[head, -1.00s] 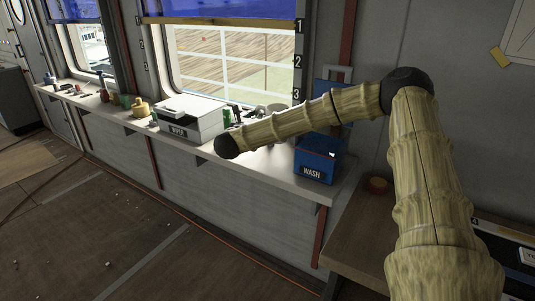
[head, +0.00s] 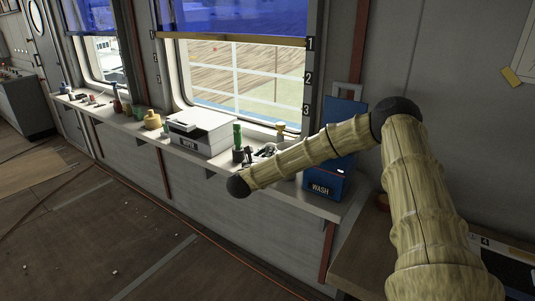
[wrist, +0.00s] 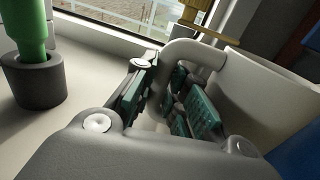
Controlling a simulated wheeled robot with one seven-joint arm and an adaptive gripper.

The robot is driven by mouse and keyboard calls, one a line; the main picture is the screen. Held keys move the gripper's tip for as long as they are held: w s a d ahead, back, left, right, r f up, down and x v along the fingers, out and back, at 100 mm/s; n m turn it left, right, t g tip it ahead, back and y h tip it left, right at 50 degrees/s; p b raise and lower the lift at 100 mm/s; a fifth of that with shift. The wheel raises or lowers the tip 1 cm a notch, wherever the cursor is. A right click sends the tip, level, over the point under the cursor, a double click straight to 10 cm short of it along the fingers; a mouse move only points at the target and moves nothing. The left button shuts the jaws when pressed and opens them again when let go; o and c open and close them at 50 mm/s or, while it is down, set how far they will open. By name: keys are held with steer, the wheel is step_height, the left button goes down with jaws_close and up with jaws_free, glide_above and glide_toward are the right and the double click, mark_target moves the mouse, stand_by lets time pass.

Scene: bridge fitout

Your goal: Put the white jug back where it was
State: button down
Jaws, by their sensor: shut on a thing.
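The white jug (wrist: 255,95) fills the right of the wrist view, its curved handle (wrist: 185,48) toward the camera. My gripper (wrist: 163,105) has its green-padded fingers on both sides of the handle and is shut on it. The jug's base is hidden, so I cannot tell whether it touches the counter. In the head view my gripper (head: 255,154) is over the window counter, behind my forearm, and I cannot make out the jug there.
A green-topped item stands in a dark round holder (wrist: 34,82) left of my gripper. A white box (head: 203,130) is farther left on the counter (head: 215,164). The blue WASH bin (head: 320,188) is at the right. A small yellowish object (head: 280,130) stands by the window.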

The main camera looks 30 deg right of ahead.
steer(key=shift+f, duration=0.1)
steer(key=c, duration=1.4)
jaws_free()
steer(key=shift+c, duration=0.2)
